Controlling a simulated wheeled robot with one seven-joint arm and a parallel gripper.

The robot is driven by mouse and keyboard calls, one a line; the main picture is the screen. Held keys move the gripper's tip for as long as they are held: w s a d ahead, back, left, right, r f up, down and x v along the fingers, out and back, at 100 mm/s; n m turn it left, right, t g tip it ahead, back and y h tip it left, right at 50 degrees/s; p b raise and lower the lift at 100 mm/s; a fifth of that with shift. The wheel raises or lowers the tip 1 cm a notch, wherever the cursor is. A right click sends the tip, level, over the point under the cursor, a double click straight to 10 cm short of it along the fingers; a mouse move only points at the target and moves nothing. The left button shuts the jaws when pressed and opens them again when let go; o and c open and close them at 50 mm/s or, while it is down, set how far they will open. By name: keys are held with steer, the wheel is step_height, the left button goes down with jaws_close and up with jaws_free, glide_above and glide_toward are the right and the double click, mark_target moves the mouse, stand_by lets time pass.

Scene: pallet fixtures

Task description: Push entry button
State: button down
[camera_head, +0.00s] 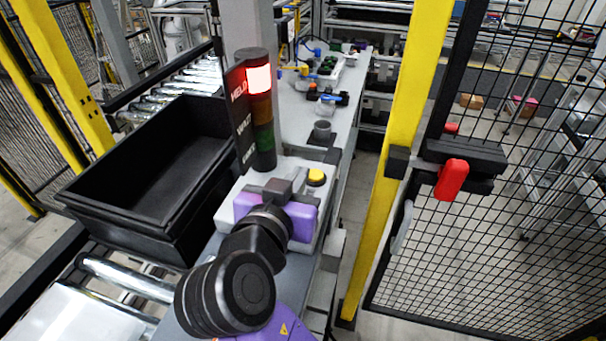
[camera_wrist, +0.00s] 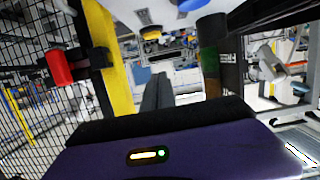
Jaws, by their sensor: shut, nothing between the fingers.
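A yellow button (camera_head: 316,177) sits on top of a light grey box (camera_head: 312,163) beside the signal tower. In the wrist view the yellow button (camera_wrist: 150,33) is near the top, with a blue round thing (camera_wrist: 183,4), perhaps a second button, cut off by the top edge. I cannot read which one is labelled entry. My gripper (camera_head: 284,187), with its purple body, is over the box, left of and nearer than the yellow button. In the wrist view my gripper's dark fingers (camera_wrist: 157,78) are together and empty, apart from the yellow button. Part of the box is hidden behind my gripper.
The signal tower (camera_head: 258,110), lit red at the top, stands close behind my gripper. A black bin (camera_head: 140,170) is on the roller conveyor at left. A yellow post (camera_head: 400,130) and a mesh gate with a red handle (camera_head: 452,180) are at right.

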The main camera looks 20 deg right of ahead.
steer(key=p, duration=0.2)
glide_above(311, 186)
steer(key=shift+s+a+f, duration=0.15)
steer(key=shift+s+f, duration=0.05)
steer(key=shift+f, duration=0.7)
steer(key=f, duration=0.3)
steer(key=shift+w+f+p, duration=0.1)
steer(key=shift+w+p, duration=0.1)
steer(key=shift+p, duration=0.15)
steer(key=shift+f, duration=0.6)
steer(key=shift+f, duration=0.1)
